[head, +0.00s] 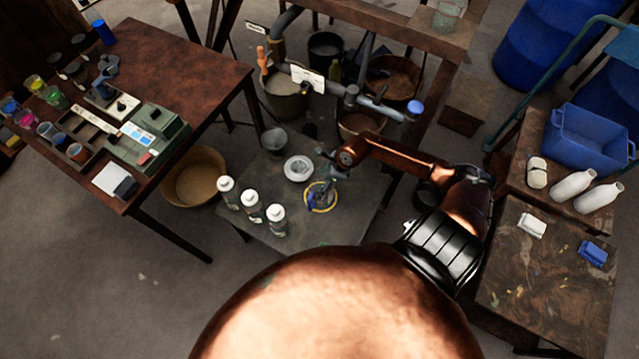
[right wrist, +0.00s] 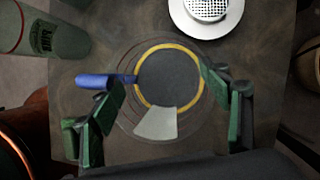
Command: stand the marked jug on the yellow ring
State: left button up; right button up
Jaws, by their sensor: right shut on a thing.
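The yellow ring (head: 322,211) lies on the dark low table, with my right gripper (head: 328,178) directly over it. It also shows in the right wrist view (right wrist: 168,46) around a dark disc. The jug (right wrist: 157,123) looks clear from above, with a blue handle (right wrist: 100,80) to the left and a pale patch on its near side. Its faint round outline surrounds the ring, which shows through it. My right gripper's green-padded fingers (right wrist: 161,100) are shut on the jug from both sides. I cannot tell whether the jug's base touches the table. My left gripper is out of view.
Three white-capped bottles (head: 251,205) stand left of the ring. A white round dish with a perforated centre (head: 298,168) sits just behind it. A grey cup (head: 274,139) stands at the table's back edge, and pipework (head: 345,95) with a blue knob is beyond.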

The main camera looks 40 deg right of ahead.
jog(key=shift+f, duration=0.35)
jog(key=o, duration=1.6)
jog(key=shift+o, duration=0.2)
jog(key=p+v, duration=0.2)
jog(key=v, duration=1)
jog(key=shift+p, duration=0.4)
